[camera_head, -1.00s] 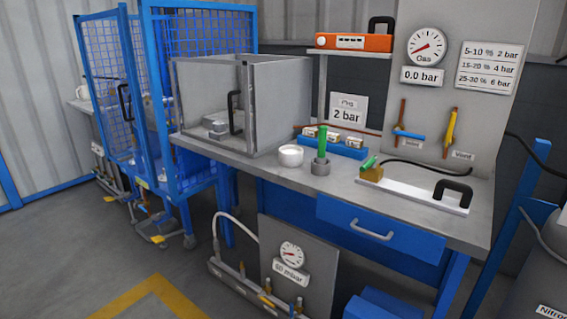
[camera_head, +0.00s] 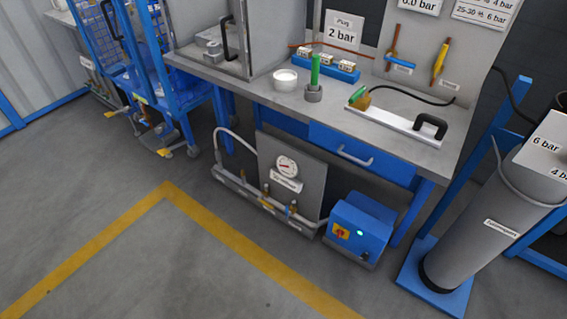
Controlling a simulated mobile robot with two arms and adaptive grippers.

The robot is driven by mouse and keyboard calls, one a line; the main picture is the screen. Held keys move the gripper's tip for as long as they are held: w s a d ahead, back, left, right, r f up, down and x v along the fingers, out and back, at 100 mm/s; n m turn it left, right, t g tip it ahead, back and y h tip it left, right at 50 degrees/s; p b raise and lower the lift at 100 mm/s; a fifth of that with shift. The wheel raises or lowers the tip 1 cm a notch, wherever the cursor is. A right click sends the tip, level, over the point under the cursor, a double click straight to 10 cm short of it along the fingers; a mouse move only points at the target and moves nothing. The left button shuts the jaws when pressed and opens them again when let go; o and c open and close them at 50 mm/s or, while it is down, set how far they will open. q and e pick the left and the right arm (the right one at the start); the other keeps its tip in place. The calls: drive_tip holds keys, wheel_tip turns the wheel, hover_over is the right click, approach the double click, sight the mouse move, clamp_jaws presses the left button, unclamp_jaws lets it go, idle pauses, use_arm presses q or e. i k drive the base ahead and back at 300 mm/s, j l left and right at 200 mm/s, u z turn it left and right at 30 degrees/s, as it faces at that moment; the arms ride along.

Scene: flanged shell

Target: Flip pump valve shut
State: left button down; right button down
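A low valve manifold (camera_head: 246,193) stands on the floor under the bench. Several small valves sit along it, one with a blue handle (camera_head: 290,211). Their labels are too small to read, so I cannot tell which one is the pump valve or how it is set. A grey panel with a round gauge (camera_head: 287,166) rises behind the manifold. Neither of my grippers is in view.
The grey workbench (camera_head: 222,78) with a blue drawer (camera_head: 361,154) overhangs the manifold. A grey gas cylinder (camera_head: 490,215) stands at the right. A blue mesh cage (camera_head: 150,60) stands at the left. The floor in front, with a yellow line (camera_head: 215,232), is clear.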

sight(288, 214)
drive_tip(key=i+j, duration=0.2)
drive_tip(key=j, duration=0.15)
drive_tip(key=i+j, duration=0.2)
drive_tip(key=j, duration=0.2)
drive_tip(key=i+j+z, duration=0.1)
drive_tip(key=j, duration=0.25)
drive_tip(key=i+j, duration=0.25)
drive_tip(key=i+j+z, duration=0.1)
drive_tip(key=j, duration=0.4)
drive_tip(key=i+j, duration=0.25)
drive_tip(key=j, duration=0.15)
